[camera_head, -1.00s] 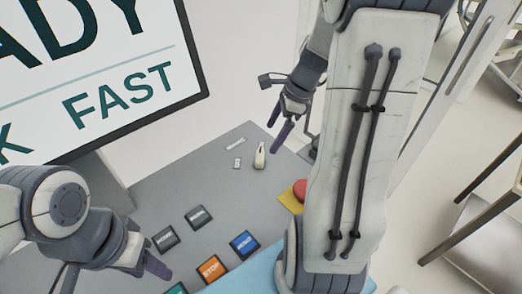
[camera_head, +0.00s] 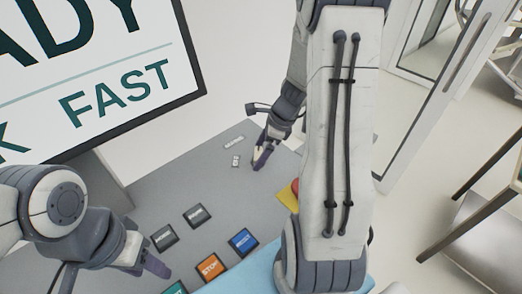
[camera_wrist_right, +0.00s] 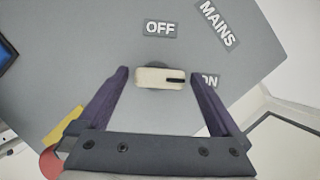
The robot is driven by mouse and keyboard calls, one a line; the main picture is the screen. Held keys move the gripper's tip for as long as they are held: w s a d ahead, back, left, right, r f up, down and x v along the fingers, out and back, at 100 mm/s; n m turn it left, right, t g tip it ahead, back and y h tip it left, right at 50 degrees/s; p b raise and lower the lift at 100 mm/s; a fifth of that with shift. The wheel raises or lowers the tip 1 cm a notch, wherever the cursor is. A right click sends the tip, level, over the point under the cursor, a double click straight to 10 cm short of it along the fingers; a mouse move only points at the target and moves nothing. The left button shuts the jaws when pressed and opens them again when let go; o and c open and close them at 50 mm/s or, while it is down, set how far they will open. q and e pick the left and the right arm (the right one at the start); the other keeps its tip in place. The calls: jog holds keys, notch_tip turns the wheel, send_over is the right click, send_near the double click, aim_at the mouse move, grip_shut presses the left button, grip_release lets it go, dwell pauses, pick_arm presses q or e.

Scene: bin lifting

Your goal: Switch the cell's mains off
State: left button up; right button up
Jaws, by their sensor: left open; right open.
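The mains switch is a cream knob (camera_wrist_right: 160,78) with a dark line at its right end, on the grey panel in the right wrist view. The line points towards the ON label (camera_wrist_right: 209,81), which my finger partly covers. The OFF label (camera_wrist_right: 160,29) is above the knob, the MAINS label (camera_wrist_right: 216,23) at upper right. My right gripper (camera_wrist_right: 158,75) is open, its fingertips at the knob's two ends. In the head view my right gripper (camera_head: 262,156) mostly hides the knob. My left gripper (camera_head: 155,267) is open and apart, at lower left.
Several push buttons, including an orange STOP (camera_head: 211,267) and a blue one (camera_head: 243,242), sit on the panel (camera_head: 190,185). A red button on yellow (camera_wrist_right: 52,160) is near my right gripper. A large screen (camera_head: 95,65) stands at left.

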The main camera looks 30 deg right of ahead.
jog(key=shift+d, duration=0.1)
jog(key=c, duration=1.2)
jog(key=shift+c, duration=0.2)
